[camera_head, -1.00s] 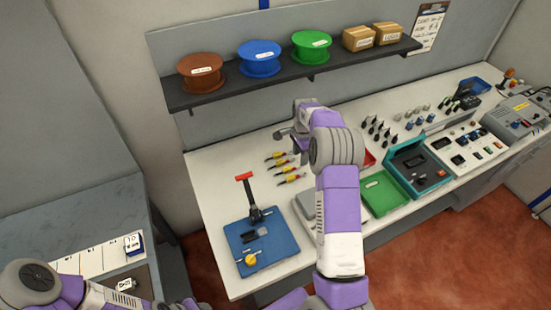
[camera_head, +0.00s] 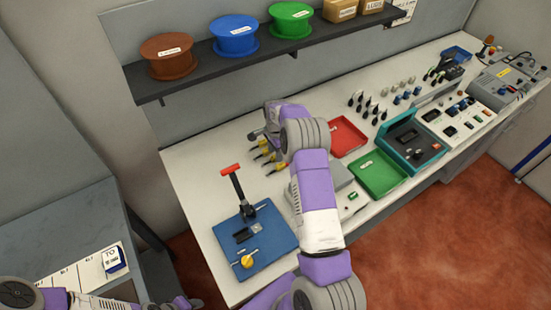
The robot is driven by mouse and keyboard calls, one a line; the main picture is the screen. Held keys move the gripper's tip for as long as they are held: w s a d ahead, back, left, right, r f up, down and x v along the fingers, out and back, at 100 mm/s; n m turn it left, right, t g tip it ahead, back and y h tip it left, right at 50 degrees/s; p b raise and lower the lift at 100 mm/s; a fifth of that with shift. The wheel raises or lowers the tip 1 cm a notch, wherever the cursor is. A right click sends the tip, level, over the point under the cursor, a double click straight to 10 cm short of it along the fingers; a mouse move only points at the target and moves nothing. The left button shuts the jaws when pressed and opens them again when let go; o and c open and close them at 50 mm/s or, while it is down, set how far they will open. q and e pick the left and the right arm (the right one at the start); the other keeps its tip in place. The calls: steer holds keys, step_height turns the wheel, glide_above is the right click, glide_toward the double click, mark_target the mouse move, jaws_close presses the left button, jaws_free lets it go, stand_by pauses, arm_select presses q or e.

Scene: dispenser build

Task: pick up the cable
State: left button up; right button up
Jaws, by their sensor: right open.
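Several small yellow-and-dark pieces (camera_head: 268,157), which look like short cables, lie in a row on the white bench. My right arm partly covers them. My right gripper (camera_head: 255,137) is open at the far end of this row, close above the bench; I cannot tell if it touches a piece. My left arm lies along the bottom left edge, and its end (camera_head: 184,303) is cut off and unclear.
A blue board (camera_head: 275,240) with a red-topped lever (camera_head: 233,182) stands in front. A red tray (camera_head: 346,137), a green tray (camera_head: 378,174) and a teal case (camera_head: 408,132) are to the right. A shelf with spools (camera_head: 235,36) hangs behind.

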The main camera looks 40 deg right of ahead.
steer(key=shift+f, duration=0.8)
steer(key=shift+c, duration=0.5)
jaws_close()
steer(key=shift+r, duration=0.1)
